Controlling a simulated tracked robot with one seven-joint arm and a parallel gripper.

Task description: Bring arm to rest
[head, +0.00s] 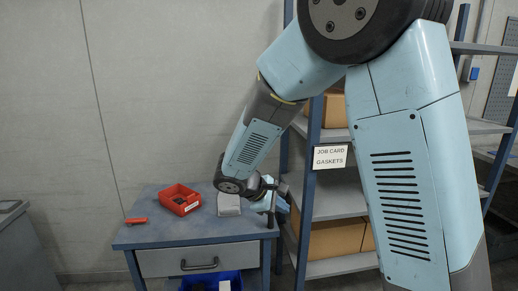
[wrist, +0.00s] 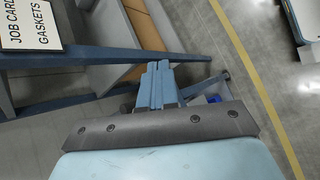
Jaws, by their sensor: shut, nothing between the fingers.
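My arm reaches from the upper right down to the left in the head view. My gripper (head: 281,201) is at its end, over the right edge of the blue workbench (head: 165,232). In the wrist view my gripper (wrist: 158,78) shows its fingers pressed together and empty. The fingertips point towards the shelving side, and the floor shows beyond them. Part of the gripper is small and hard to make out in the head view.
A red bin (head: 181,199), a small red item (head: 136,220) and a grey-white block (head: 229,204) are on the bench. A shelf rack (head: 313,190) with cardboard boxes (head: 335,239) and a job card sign (head: 331,157) stands close right of the gripper. A blue crate (head: 212,281) sits below.

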